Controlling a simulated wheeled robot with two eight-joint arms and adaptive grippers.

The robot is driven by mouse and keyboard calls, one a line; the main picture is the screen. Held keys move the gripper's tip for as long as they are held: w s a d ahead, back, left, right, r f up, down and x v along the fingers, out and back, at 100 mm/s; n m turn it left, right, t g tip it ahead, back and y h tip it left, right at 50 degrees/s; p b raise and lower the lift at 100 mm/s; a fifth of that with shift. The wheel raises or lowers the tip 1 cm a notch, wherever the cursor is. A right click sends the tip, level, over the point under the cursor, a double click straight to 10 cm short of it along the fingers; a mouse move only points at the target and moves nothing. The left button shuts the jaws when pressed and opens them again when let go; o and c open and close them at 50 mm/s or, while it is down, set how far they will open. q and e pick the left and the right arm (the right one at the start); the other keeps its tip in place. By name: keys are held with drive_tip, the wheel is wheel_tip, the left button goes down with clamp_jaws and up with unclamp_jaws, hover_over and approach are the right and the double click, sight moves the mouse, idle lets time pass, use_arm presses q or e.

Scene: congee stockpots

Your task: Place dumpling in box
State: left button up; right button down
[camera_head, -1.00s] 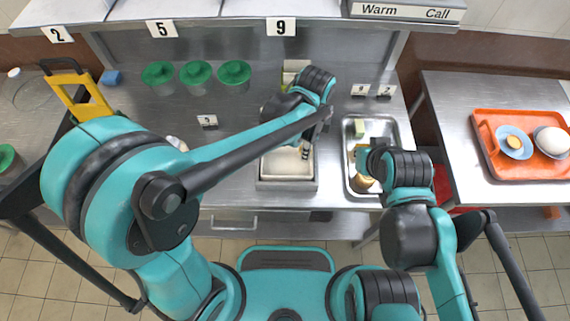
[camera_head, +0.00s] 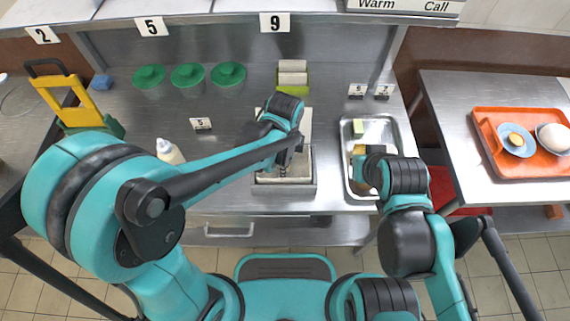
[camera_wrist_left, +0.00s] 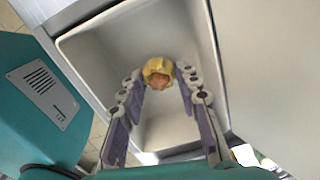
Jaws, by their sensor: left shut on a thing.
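My left gripper (camera_wrist_left: 158,80) is shut on a yellowish dumpling (camera_wrist_left: 158,72), which sits between its fingertips. In the left wrist view the dumpling appears over the open inside of a pale grey box (camera_wrist_left: 85,50); I cannot tell if it touches the bottom. In the head view the box (camera_head: 285,189) stands at the front of the counter, and my left wrist covers part of it along with the dumpling. My right arm ends over a metal tray at the right; its fingers are hidden under the wrist.
The metal tray (camera_head: 397,143) holds a few yellowish pieces. Green-lidded tubs (camera_head: 188,77) stand at the back left, and a white bottle (camera_head: 168,151) is left of my left forearm. An orange tray (camera_head: 487,125) with dishes lies on the right table.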

use_arm(q)
drive_tip(key=o, duration=0.9)
drive_tip(key=shift+f, duration=0.15)
wheel_tip(320, 180, up, 12)
drive_tip(key=p, duration=0.5)
drive_tip(key=shift+s+a+r+n+t, duration=0.85)
drive_tip(key=shift+a+n+t, duration=0.3)
drive_tip(key=shift+a+n, duration=2.05)
drive_tip(key=shift+s+a+r+n+t, duration=0.8)
drive_tip(key=shift+a+n+t, duration=0.4)
drive_tip(key=shift+a+n, duration=1.95)
drive_tip(key=shift+s+a+r+n+t, duration=0.7)
drive_tip(key=shift+s+a+n+t, duration=0.35)
drive_tip(key=shift+a+n, duration=2.1)
drive_tip(key=shift+w+d+n, duration=0.1)
drive_tip(key=shift+d+n, duration=0.4)
